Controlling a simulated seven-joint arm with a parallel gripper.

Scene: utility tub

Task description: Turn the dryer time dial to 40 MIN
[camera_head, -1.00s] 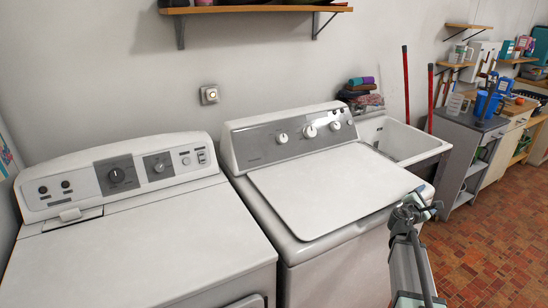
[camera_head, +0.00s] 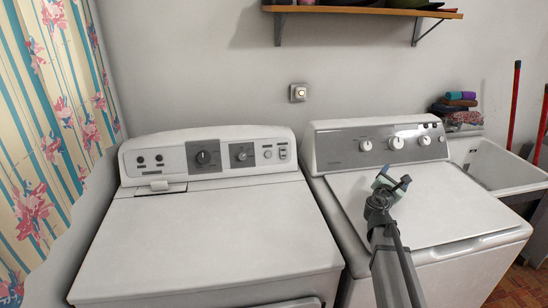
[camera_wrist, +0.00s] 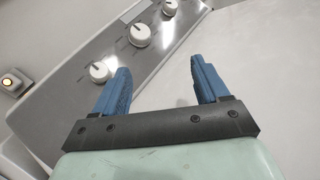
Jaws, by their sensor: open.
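The left machine, which looks like the dryer (camera_head: 205,235), has a white raised console with two dark dials. The larger dial (camera_head: 203,157) sits on a dark panel near the console's middle, and a smaller dial (camera_head: 241,154) is to its right. Their labels are too small to read. My gripper (camera_head: 392,182) is open and empty above the lid of the right machine, well to the right of these dials. In the wrist view, its blue fingers (camera_wrist: 159,70) are spread before the right machine's grey console, and the left machine's dials are out of view.
The right machine (camera_head: 440,205) has white knobs on a grey console; one knob (camera_wrist: 100,72) appears close beyond the left finger in the wrist view. A shelf (camera_head: 360,12) hangs above. A patterned curtain (camera_head: 50,140) is at left and a sink (camera_head: 500,170) at right.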

